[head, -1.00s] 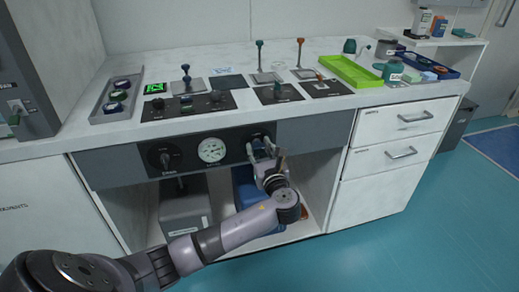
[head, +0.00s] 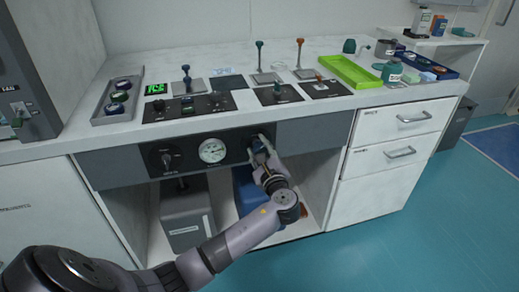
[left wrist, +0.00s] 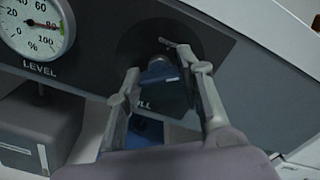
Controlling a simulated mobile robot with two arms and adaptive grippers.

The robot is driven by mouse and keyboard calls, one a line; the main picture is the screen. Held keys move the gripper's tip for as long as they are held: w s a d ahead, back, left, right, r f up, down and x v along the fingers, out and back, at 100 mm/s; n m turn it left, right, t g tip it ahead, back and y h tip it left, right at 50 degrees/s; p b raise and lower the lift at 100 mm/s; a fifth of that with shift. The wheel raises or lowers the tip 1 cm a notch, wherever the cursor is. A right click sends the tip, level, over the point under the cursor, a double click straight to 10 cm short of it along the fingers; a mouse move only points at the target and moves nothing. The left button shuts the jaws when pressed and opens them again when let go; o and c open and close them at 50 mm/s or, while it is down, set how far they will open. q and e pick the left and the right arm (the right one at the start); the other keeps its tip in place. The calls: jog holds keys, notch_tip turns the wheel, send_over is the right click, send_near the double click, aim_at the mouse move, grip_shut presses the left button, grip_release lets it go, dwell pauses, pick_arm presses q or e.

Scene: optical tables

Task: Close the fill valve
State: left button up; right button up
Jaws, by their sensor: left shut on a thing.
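The fill valve is a dark knob (left wrist: 158,70) on the dark front panel (left wrist: 235,65), to the right of the level gauge (left wrist: 38,25); part of its label shows below it in the left wrist view. The gauge (head: 212,150) needle points near 80. My left gripper (head: 260,143) is at the panel. In the left wrist view my left gripper (left wrist: 162,72) has a finger on each side of the knob and is shut on it. In the head view the fingers largely hide the knob. My right gripper is out of view.
Another black knob (head: 166,159) is on the panel left of the gauge. Above is the worktop (head: 140,70) with small levers and a green tray (head: 349,71). Below stand a grey box (head: 186,215) and a blue container (head: 246,190). White drawers (head: 400,138) are at right.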

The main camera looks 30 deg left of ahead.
pick_arm(q)
jog(key=n+b, duration=0.2)
jog(key=n, duration=0.4)
jog(key=shift+f, duration=0.2)
jog(key=n+b, duration=0.2)
jog(key=n, duration=0.2)
jog(key=shift+n+b, duration=0.3)
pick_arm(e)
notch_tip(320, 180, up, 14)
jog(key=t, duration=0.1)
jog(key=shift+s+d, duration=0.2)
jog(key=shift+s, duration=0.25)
pick_arm(q)
jog(key=shift+r, duration=0.1)
jog(key=o, duration=1.2)
jog(key=shift+c, duration=0.2)
jog(key=shift+r, duration=0.1)
jog(key=shift+d, duration=0.1)
